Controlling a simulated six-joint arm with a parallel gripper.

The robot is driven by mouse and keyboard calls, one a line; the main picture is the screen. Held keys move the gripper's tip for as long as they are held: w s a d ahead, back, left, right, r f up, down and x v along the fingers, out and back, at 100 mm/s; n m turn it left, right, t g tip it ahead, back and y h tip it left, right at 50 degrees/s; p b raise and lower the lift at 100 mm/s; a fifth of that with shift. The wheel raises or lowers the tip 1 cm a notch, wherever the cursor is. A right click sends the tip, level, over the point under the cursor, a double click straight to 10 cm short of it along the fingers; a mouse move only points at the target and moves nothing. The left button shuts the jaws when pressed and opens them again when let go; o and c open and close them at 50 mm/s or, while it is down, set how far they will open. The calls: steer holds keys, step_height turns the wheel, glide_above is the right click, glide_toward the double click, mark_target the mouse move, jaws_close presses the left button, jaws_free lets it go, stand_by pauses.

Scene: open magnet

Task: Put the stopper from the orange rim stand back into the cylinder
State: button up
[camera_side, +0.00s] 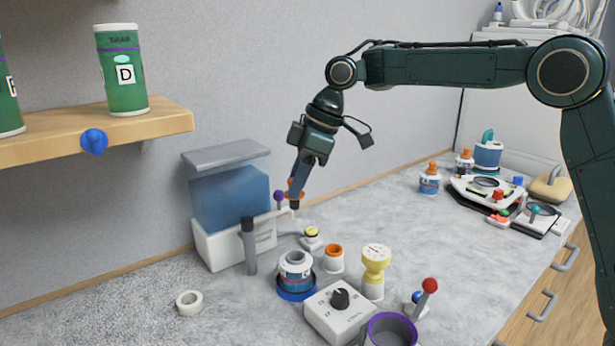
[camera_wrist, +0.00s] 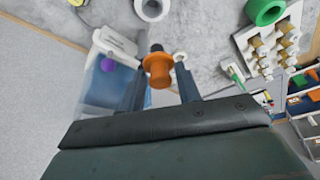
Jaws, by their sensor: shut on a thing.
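My gripper (camera_side: 294,203) hangs in the air in front of the blue tank, pointing down. It is shut on an orange stopper, which shows between the fingers (camera_wrist: 160,68) in the wrist view as an orange piece (camera_wrist: 157,67) with a dark tip. The orange rim stand (camera_side: 333,259), a small white cup, stands on the counter below and to the right; no stopper shows in it. The cylinder (camera_side: 296,266), white with a blue label and an open top, stands upright in a blue ring base. The stopper is above the cylinder's height and apart from it.
A blue tank (camera_side: 230,195) with a purple knob (camera_side: 279,196) stands close behind my gripper. A dark upright post (camera_side: 249,245), a yellow-white piece (camera_side: 375,270) and a dial box (camera_side: 338,312) surround the cylinder. Similar jars with orange stoppers (camera_side: 429,180) stand at the right.

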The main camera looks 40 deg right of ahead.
step_height(320, 180, down, 10)
steer(key=shift+r, duration=0.25)
steer(key=shift+f, duration=2.15)
steer(key=shift+f, duration=0.15)
steer(key=o, duration=1)
steer(key=shift+v, duration=6.2)
